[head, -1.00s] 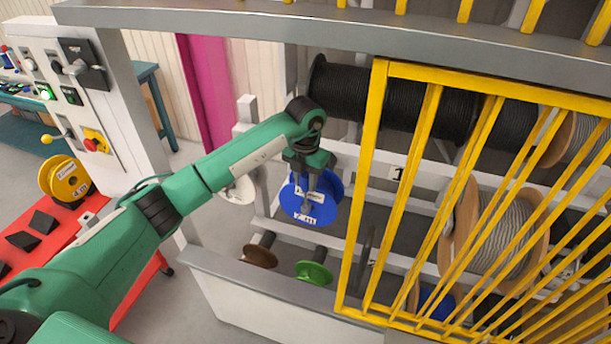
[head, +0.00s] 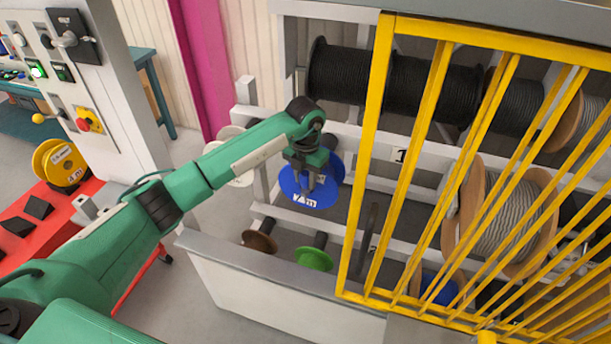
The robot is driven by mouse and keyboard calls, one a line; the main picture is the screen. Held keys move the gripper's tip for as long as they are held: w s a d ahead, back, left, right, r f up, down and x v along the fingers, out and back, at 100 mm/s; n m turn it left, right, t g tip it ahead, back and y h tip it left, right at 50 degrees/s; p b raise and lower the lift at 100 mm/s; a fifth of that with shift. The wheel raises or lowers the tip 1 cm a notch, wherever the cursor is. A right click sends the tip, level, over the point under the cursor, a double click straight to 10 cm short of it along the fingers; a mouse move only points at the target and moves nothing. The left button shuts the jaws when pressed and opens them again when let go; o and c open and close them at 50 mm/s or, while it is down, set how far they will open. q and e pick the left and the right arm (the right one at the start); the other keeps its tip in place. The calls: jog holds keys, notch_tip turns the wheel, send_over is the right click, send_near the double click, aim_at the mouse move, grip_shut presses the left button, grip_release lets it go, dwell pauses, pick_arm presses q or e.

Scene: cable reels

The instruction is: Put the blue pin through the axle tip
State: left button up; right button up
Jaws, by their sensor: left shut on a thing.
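My left gripper (head: 310,186) hangs in front of the blue reel (head: 325,202) in the middle of the rack. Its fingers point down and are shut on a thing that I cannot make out. The blue reel faces me and has a white label low on its flange. My gripper covers the reel's hub, so the axle tip is hidden. I cannot make out the blue pin. Whether the fingers touch the reel is also unclear. My right gripper is not in view.
A yellow barred guard (head: 366,170) stands close to the right of the blue reel. A brown reel (head: 259,242) and a green reel (head: 313,259) sit lower, above the grey front ledge (head: 270,268). A red table (head: 60,225) with a yellow reel (head: 62,163) is at left.

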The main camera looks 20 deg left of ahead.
pick_arm(q)
jog(key=o, duration=1)
jog(key=shift+o, duration=0.2)
jog(key=shift+r, duration=0.35)
notch_tip(320, 180, up, 13)
jog(key=b, duration=0.4)
